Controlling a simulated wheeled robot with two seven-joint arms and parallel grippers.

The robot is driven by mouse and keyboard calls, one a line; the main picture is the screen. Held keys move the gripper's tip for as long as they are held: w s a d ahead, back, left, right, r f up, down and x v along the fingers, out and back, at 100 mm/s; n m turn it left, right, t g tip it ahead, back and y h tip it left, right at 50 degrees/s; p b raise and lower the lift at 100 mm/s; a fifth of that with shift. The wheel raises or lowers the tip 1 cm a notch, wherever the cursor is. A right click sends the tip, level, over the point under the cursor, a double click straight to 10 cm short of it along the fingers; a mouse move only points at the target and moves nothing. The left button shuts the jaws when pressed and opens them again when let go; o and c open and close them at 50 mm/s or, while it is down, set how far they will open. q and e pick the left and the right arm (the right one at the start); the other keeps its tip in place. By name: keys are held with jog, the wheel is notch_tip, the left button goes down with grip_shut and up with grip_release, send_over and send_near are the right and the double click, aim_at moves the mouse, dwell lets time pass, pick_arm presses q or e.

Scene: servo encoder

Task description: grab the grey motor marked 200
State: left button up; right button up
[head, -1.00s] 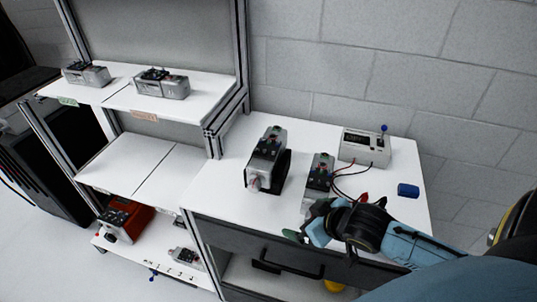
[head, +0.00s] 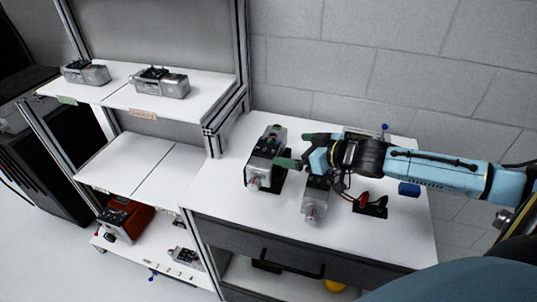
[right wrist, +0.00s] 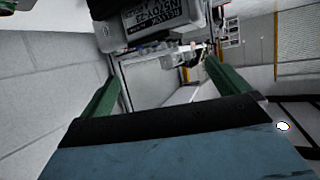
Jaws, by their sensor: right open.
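Two grey motors stand on the white worktop: a larger one (head: 267,148) in a black stand, and a smaller one (head: 314,203) to its right. No 200 marking is legible on either. My right gripper (head: 297,149) is open, its green fingers pointing left at the right side of the larger motor. In the right wrist view, a grey motor body with a printed label (right wrist: 155,15) shows at the top, ahead of the open fingers (right wrist: 160,75); its number is unreadable to me. Nothing is held. My left gripper is out of view.
A meter box (head: 365,134) is partly hidden behind my right arm. A blue cylinder (head: 409,189) and a red clip (head: 364,200) lie to the right. More grey motors (head: 160,84) stand on the upper left shelf; a red unit (head: 124,216) is on the lower shelf.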

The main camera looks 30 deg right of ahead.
aim_at(259, 144)
jog(key=shift+x, duration=4.95)
jog(key=shift+s+f, duration=0.1)
jog(key=shift+s, duration=0.05)
jog(key=c, duration=2.2)
